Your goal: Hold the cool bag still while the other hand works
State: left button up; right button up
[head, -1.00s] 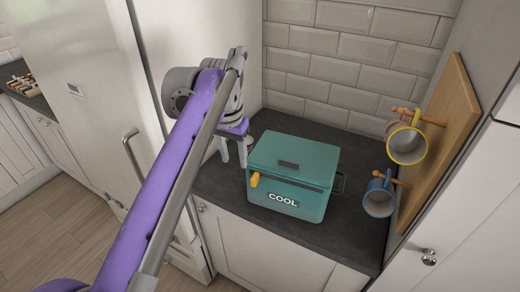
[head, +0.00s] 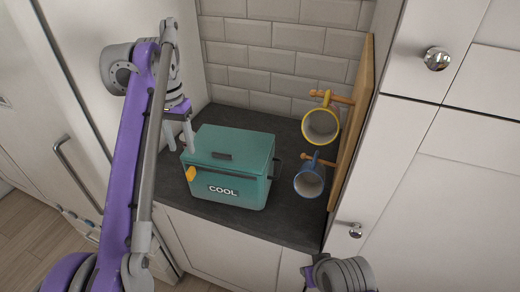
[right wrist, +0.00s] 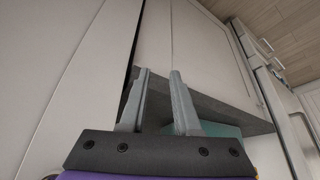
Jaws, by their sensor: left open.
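The cool bag (head: 238,168) is a teal box with a dark handle on its lid, a yellow tag at its front left and COOL on its front. It stands upright on the slate worktop. My left gripper (head: 180,148) is open, fingers pointing down, at the bag's left rear side; I cannot tell whether a finger touches it. My right gripper (right wrist: 161,72) shows in the right wrist view with its fingers apart and nothing between them. A teal part of the bag (right wrist: 222,130) shows behind it. Part of my right arm shows at the bottom of the head view.
A yellow-rimmed mug (head: 320,126) and a blue mug (head: 309,181) hang on pegs from a wooden board (head: 352,120) right of the bag. The worktop (head: 285,222) is bare in front. White cupboards (head: 440,200) close off the right; a tiled wall stands behind.

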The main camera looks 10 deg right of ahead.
jog(key=w+a+r+m+g, duration=0.1)
jog(key=w+a+r, duration=0.2)
jog(key=w+r, duration=0.45)
jog(key=w+a+r+m, duration=0.1)
jog(key=w+a+r, duration=0.2)
jog(key=w+r, duration=0.45)
jog(key=m+h, duration=0.2)
send_near(278, 171)
jog(key=x, duration=0.9)
jog(key=shift+d, duration=0.1)
grip_shut()
